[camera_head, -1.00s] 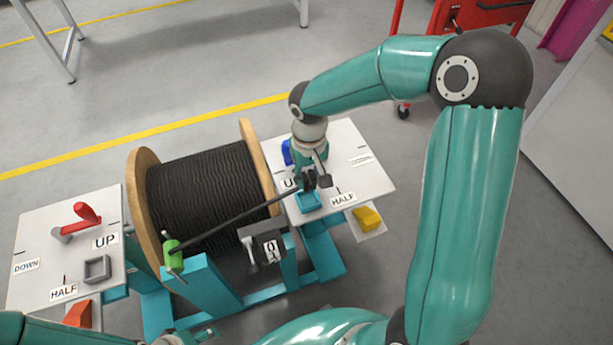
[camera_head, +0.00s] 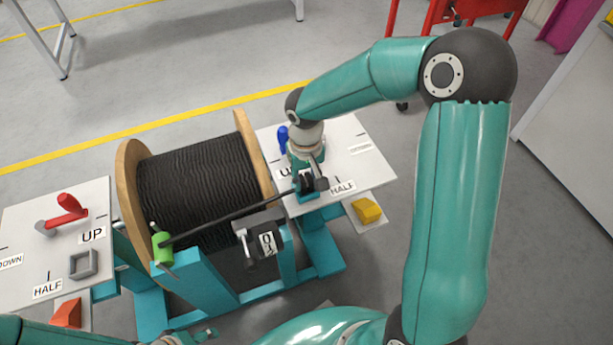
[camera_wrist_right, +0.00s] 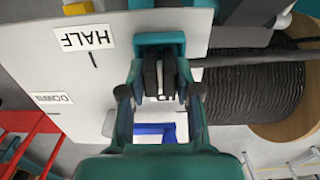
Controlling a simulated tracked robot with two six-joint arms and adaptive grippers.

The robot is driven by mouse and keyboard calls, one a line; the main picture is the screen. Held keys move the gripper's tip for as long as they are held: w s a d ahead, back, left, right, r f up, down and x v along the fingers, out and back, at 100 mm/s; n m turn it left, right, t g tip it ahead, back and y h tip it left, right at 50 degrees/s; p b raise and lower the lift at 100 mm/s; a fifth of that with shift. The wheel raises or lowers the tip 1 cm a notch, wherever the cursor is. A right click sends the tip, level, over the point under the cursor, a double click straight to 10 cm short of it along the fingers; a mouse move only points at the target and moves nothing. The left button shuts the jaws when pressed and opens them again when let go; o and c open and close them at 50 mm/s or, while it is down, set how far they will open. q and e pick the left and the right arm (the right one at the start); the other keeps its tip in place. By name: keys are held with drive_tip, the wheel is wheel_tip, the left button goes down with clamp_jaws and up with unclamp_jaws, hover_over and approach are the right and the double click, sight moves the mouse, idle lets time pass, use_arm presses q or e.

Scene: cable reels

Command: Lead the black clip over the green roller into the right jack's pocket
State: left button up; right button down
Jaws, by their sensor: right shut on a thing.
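My right gripper (camera_head: 311,182) is shut on the black clip (camera_wrist_right: 165,77) at the cable's end. In the right wrist view the clip is between the fingers, at the right jack's teal pocket (camera_wrist_right: 147,39). The pocket (camera_head: 308,198) also shows right below the clip in the head view; how deep the clip sits is hidden. The black cable (camera_head: 222,214) runs taut from the green roller (camera_head: 162,248) to the clip. The right jack's plate (camera_head: 368,172) bears a HALF label. Part of my left gripper (camera_head: 205,334) seems to show at the bottom edge; its jaws are unclear.
A big wooden reel (camera_head: 133,205) of black cable stands between the jacks. The left jack has a red handle (camera_head: 66,212) and grey square pocket (camera_head: 83,264). A blue handle (camera_head: 282,140) and yellow wedge (camera_head: 367,211) are near the right gripper.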

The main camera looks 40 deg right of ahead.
drive_tip(key=shift+f, duration=0.25)
drive_tip(key=c, duration=0.7)
unclamp_jaws()
wheel_tip(320, 180, up, 12)
drive_tip(key=shift+f, duration=0.1)
idle(0.4)
